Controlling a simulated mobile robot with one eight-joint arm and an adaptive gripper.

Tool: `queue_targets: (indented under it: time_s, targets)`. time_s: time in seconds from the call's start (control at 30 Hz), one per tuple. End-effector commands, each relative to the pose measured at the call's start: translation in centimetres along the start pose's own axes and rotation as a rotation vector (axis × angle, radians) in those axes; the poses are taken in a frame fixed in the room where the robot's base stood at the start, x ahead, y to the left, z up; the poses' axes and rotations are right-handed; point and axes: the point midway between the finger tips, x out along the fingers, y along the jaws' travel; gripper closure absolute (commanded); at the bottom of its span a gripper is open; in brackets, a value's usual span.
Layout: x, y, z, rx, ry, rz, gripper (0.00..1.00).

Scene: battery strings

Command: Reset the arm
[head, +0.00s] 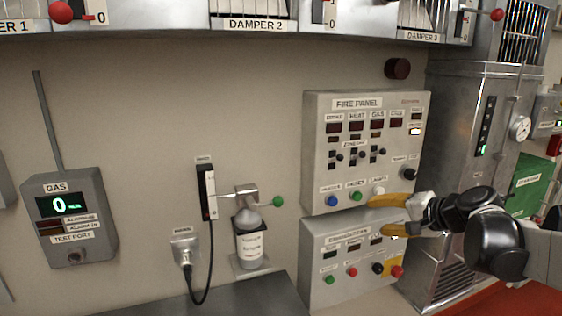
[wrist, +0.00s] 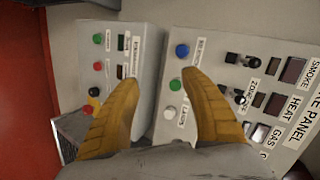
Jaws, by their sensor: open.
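My gripper (head: 380,215) is at the right of the head view, in front of the lower right of the fire panel (head: 318,120). Its two yellow fingers are spread apart with nothing between them. In the wrist view my gripper (wrist: 155,85) is also open, its fingers on either side of the gap between the fire panel (wrist: 215,45) and the smaller panel below it (wrist: 145,50). A white button (wrist: 171,112) and a green button (wrist: 176,84) show between the fingers. I cannot tell whether a finger touches a panel.
A gas meter (head: 90,185) reading 0 hangs at the left. A bottle (head: 249,245) and a green-knobbed lever (head: 277,201) stand mid-wall. A metal cabinet (head: 460,100) and a green box (head: 533,180) are at the right. Damper units (head: 252,40) run along the top.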

Motion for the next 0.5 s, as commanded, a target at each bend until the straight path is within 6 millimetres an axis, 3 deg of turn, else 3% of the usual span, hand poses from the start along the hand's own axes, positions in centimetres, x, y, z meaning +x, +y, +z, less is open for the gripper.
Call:
queue_targets:
  time_s: [0.03,0.2,0.4,0.5]
  targets:
    - [-0.6,0.5,3.5,-0.071,-0.021,0.051,0.46]
    - [-4.0,4.1,12.9,-0.339,-0.070,0.237,0.46]
    - [-8.6,10.5,20.8,-0.660,-0.109,0.423,0.46]
    - [-10.3,13.4,22.9,-0.789,-0.117,0.491,0.46]
